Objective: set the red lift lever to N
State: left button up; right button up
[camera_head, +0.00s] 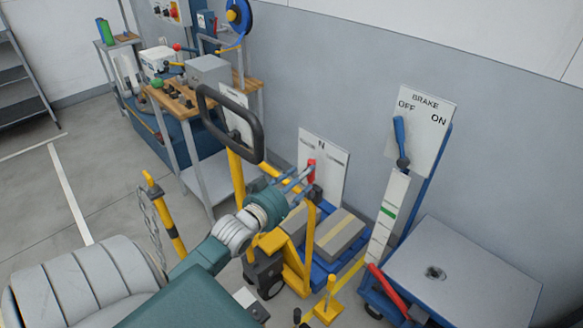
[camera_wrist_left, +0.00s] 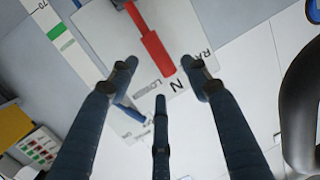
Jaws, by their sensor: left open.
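The red lift lever (camera_head: 311,170) stands in front of a white label plate (camera_head: 333,176) with an N at its top middle and smaller labels on either side. In the left wrist view the red lever (camera_wrist_left: 155,52) points down toward the N, its tip close to the N and the "LO…" label; the exact setting is hard to tell. My left gripper (camera_head: 303,180) reaches in at the lever, its fingers open. In the wrist view the gripper (camera_wrist_left: 160,72) has its fingers spread on both sides of the lever, apart from it. My right gripper is not in view.
A black loop handle (camera_head: 231,123) on a yellow post rises left of the lever. A blue brake lever (camera_head: 401,142) stands at its OFF/ON plate on the right. A grey-topped cart (camera_head: 470,275) is at lower right. A yellow post (camera_head: 165,218) with chain stands at left.

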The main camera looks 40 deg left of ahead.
pick_arm(q)
jog(key=s, duration=0.5)
jog(key=shift+s+d+r, duration=0.15)
jog(key=shift+d+r, duration=0.15)
jog(key=shift+r, duration=0.1)
